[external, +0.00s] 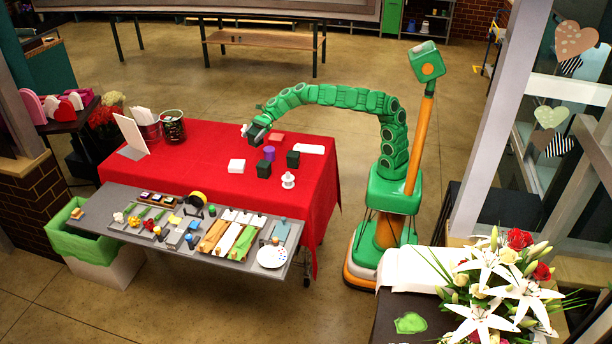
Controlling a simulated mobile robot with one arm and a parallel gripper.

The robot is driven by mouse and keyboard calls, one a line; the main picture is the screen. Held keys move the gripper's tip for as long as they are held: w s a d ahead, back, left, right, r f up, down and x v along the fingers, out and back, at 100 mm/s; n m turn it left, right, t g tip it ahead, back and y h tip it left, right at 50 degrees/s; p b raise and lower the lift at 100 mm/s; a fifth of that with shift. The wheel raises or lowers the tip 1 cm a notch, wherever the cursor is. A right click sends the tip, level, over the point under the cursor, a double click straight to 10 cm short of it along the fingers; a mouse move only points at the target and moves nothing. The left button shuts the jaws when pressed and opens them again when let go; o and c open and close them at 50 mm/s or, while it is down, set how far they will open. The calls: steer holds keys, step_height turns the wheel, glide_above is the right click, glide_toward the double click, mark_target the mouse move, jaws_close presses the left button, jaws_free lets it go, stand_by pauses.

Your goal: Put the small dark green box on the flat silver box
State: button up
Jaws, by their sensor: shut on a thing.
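My gripper (250,133) is at the end of my green arm, above the far middle of the red-covered table. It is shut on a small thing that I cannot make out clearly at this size. Two small dark boxes stand on the red cloth: one near the middle (264,170) and one to its right (293,160). Which is dark green rather than black is hard to tell. A flat pale box (237,166) lies left of the dark boxes, and a flat whitish piece (309,149) lies to the right; I cannot tell which is silver.
A purple cylinder (269,153), a flat reddish box (277,137) and a white tiered stand (288,180) are close by. Dark buckets (172,127) and a white board (131,134) stand at the left. The red cloth (200,180) is clear left of centre.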

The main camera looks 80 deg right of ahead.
steer(key=w+a+f, duration=0.3)
steer(key=w+f, duration=0.5)
steer(key=w, duration=0.2)
steer(key=shift+a, duration=0.15)
stand_by(0.6)
steer(key=shift+w+a+f, duration=0.1)
steer(key=shift+w+f, duration=0.2)
steer(key=shift+f, duration=1.55)
steer(key=shift+f, duration=0.1)
steer(key=o, duration=1.1)
